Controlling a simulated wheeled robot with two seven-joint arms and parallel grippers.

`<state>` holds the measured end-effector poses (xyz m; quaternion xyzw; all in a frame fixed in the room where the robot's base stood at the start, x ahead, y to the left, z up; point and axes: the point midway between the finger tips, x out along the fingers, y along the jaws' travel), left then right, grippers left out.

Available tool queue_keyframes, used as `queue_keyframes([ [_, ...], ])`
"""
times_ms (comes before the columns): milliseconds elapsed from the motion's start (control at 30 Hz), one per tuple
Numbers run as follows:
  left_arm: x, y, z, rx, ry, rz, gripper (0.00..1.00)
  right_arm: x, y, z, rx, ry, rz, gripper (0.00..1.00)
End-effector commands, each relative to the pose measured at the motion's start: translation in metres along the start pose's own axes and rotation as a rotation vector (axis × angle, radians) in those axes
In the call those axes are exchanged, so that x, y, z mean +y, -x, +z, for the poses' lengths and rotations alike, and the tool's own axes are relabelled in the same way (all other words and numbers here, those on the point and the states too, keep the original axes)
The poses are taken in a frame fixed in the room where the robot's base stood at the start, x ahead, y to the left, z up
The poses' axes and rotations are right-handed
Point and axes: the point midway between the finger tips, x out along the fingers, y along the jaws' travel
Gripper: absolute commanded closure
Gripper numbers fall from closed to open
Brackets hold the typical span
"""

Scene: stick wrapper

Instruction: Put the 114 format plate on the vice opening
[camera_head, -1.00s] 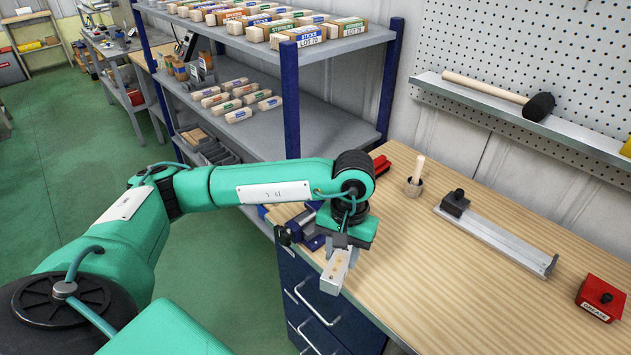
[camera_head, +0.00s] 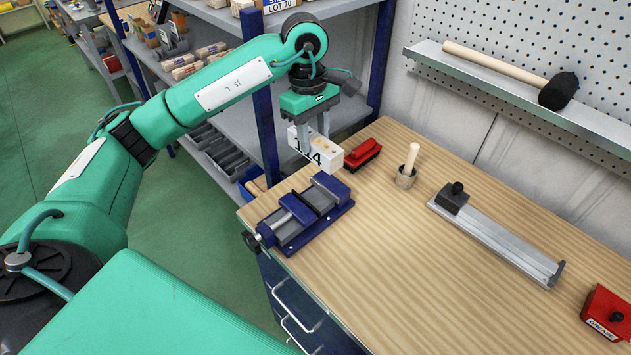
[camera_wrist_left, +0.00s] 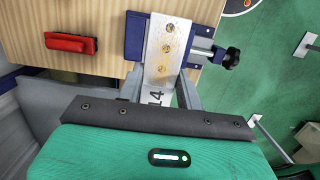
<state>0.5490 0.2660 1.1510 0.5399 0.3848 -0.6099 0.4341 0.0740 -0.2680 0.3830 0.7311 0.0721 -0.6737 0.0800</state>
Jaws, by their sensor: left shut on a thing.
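The 114 format plate (camera_head: 318,151) is a pale block with black digits on its side and holes on top. My left gripper (camera_head: 314,132) is shut on it, above the bench's far left corner. The vice (camera_head: 303,214) is blue and grey and sits on the bench's left edge, below and nearer than the plate in the head view. The plate also shows in the left wrist view (camera_wrist_left: 164,45), where it covers part of the vice (camera_wrist_left: 134,36). The plate appears raised, apart from the vice. My right gripper is not in view.
A red tool (camera_head: 363,154) lies just right of the plate, and a small pot with a wooden handle (camera_head: 406,172) stands beyond it. A metal rail tool (camera_head: 495,235) and a red grease box (camera_head: 607,315) are farther right. The shelf unit (camera_head: 268,130) stands behind my arm.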

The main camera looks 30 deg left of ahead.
Motion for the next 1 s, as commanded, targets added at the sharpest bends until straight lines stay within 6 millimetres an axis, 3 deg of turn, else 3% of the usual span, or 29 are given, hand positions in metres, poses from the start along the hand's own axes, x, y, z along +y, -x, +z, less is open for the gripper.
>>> queue_keyframes([
  [400,-0.001,-0.090,-0.011,-0.001,-0.002,-0.001,1.00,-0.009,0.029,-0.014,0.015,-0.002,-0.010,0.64],
  [1000,0.001,-0.147,-0.018,0.000,-0.003,0.003,1.00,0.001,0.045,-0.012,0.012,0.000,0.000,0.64],
])
